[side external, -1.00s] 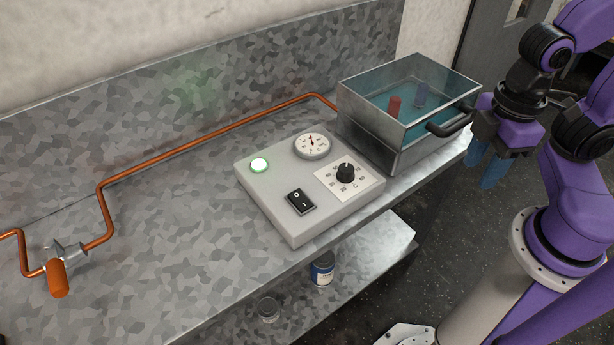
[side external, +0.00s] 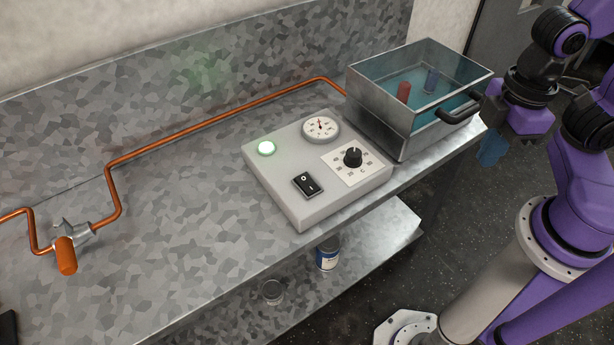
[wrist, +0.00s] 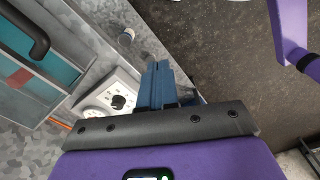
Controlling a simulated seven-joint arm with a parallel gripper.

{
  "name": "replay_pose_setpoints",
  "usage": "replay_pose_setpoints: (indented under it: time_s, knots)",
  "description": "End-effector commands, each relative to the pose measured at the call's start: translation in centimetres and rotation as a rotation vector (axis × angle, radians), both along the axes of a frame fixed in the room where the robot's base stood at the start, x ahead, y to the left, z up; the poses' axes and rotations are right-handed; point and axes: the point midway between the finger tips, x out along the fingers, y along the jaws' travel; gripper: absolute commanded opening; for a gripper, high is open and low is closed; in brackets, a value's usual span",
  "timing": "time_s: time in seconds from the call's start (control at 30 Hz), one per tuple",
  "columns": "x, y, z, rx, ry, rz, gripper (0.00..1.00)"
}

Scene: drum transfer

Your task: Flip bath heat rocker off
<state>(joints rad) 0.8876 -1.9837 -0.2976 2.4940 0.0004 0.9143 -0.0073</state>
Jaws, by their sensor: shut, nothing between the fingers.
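The black bath heat rocker (side external: 307,184), marked O and I, sits on the front of the pale grey control box (side external: 318,170). I cannot tell which side is pressed. The green lamp (side external: 266,148) on the box is lit. My gripper (side external: 492,152) hangs right of the bath, beyond the bench's right end, well away from the rocker. Its blue fingers (wrist: 157,85) are shut and empty in the wrist view. The box also shows in the wrist view (wrist: 128,80), with its black knob (wrist: 118,102); I cannot make out the rocker there.
The open metal bath (side external: 385,125) holds blue liquid and red and blue pieces. Its black handle (side external: 460,109) faces my gripper. A temperature dial (side external: 352,157) and a gauge (side external: 320,126) share the box. A copper pipe (side external: 200,129) runs behind.

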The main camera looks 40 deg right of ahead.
Motion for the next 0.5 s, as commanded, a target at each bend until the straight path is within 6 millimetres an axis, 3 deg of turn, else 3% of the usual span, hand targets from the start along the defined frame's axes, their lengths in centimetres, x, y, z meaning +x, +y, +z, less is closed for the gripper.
replay_pose_setpoints:
  time_s: [0.17, 0.5]
  knots:
    - [2.2, 2.2, 0.5, -0.003, -0.012, 0.045, 0.00]
    - [9.7, 9.6, 1.5, -0.017, -0.060, 0.209, 0.00]
